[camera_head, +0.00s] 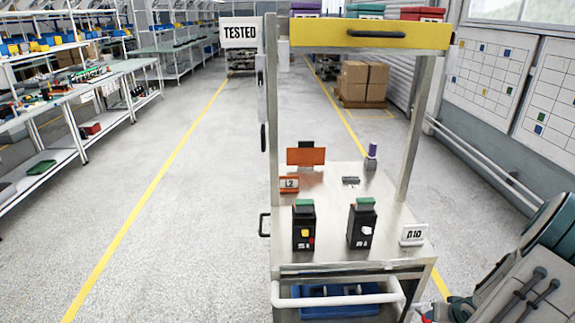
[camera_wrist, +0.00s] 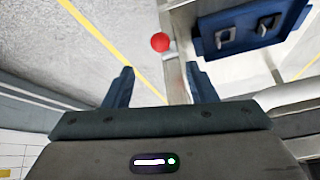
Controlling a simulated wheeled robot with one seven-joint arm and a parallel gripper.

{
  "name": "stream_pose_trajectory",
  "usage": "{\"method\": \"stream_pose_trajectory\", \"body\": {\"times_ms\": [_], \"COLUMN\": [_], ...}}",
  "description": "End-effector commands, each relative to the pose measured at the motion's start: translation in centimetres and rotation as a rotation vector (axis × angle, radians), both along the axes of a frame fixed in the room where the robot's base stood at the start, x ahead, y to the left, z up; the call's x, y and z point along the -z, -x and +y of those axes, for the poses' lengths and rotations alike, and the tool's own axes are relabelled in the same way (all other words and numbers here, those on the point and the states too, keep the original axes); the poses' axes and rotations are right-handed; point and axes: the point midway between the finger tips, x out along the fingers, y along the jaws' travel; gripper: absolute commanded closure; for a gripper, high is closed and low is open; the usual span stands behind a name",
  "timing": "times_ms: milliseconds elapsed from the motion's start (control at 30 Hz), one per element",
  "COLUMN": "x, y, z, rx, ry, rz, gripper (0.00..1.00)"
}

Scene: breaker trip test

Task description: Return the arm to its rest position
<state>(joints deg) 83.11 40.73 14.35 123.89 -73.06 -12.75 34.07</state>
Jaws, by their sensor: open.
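My gripper (camera_wrist: 160,85) is open, its two dark blue fingers apart with nothing held between them. In the wrist view it points down past the metal trolley's edge, with a metal post and a round red knob (camera_wrist: 160,42) beyond the fingers. In the head view my arm is at the lower right, beside the trolley (camera_head: 335,180). Two black breakers stand upright on the trolley top, the left one (camera_head: 303,228) with a yellow button and the right one (camera_head: 361,225) with a white one. Both have green tops. The fingertips are hard to make out in the head view.
The trolley has a yellow overhead bar (camera_head: 330,34), tall posts, a white front handle (camera_head: 337,300) and a blue bin (camera_head: 340,310) below. A B10 sign (camera_head: 413,235) stands on its right edge. Open floor (camera_head: 190,200) lies to the left.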

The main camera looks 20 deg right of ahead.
Motion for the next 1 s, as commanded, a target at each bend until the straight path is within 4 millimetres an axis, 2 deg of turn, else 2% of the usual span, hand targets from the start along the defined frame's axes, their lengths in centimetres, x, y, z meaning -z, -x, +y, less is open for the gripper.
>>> {"method": "stream_pose_trajectory", "body": {"times_ms": [167,333,467,600,733,867,1000], "x": [-1.6,-6.4,-10.8,-15.1,-18.8,-21.8,-24.4], "y": [-1.3,-4.7,-7.1,-9.0,-10.0,-10.0,-9.1], "z": [0.4,2.4,5.3,9.6,14.5,19.8,26.0], "rx": [-0.019,-0.061,-0.089,-0.114,-0.144,-0.183,-0.243], "ry": [0.037,0.137,0.211,0.266,0.293,0.293,0.263], "rz": [0.034,0.125,0.187,0.228,0.244,0.246,0.236], "gripper": [0.48,0.48,0.48,0.48,0.48,0.48,0.48]}}
